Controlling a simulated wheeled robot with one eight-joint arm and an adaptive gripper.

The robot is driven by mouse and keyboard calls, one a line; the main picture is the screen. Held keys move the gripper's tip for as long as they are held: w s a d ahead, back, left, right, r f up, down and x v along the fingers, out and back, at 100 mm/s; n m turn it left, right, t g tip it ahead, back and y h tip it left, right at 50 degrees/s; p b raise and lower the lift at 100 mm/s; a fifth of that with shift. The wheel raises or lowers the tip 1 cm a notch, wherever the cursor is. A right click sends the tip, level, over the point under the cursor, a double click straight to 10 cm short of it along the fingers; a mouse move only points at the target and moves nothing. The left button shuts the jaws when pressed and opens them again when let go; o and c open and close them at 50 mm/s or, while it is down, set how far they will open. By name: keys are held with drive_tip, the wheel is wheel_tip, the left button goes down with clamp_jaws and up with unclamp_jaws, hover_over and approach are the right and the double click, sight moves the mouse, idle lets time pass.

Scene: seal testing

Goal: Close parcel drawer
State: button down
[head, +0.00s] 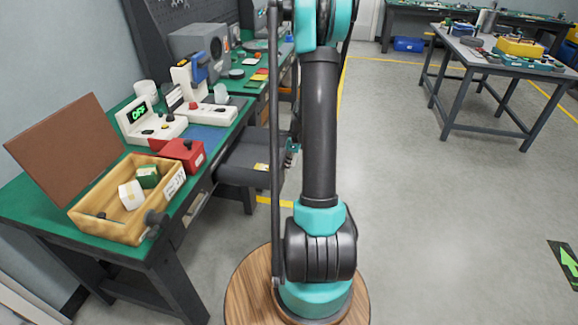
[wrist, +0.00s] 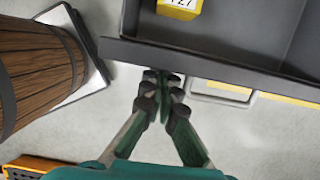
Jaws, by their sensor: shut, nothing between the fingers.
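The parcel drawer (head: 240,172) is a dark grey open tray. It sticks out from under the green-topped workbench, left of my arm in the head view. A small yellow parcel (head: 261,167) lies in it. In the wrist view the drawer (wrist: 225,62) fills the upper right, with its long wall crossing the picture, and the yellow parcel (wrist: 180,8) with a number label shows at the top. My gripper (wrist: 162,82) is shut and empty, its fingertips close to the outside of that wall. I cannot tell whether they touch. In the head view my arm mostly hides the gripper.
The workbench (head: 33,203) carries a wooden box (head: 100,228) with an open brown lid, a red box (head: 183,153) and white test devices (head: 150,125). A grey table (head: 490,62) stands at the back right. The floor right of my arm is clear.

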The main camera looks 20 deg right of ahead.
drive_tip(key=w+a, duration=0.6)
drive_tip(key=a, duration=0.4)
drive_tip(key=w+a, duration=0.7)
drive_tip(key=a, duration=0.3)
drive_tip(key=shift+w, duration=0.25)
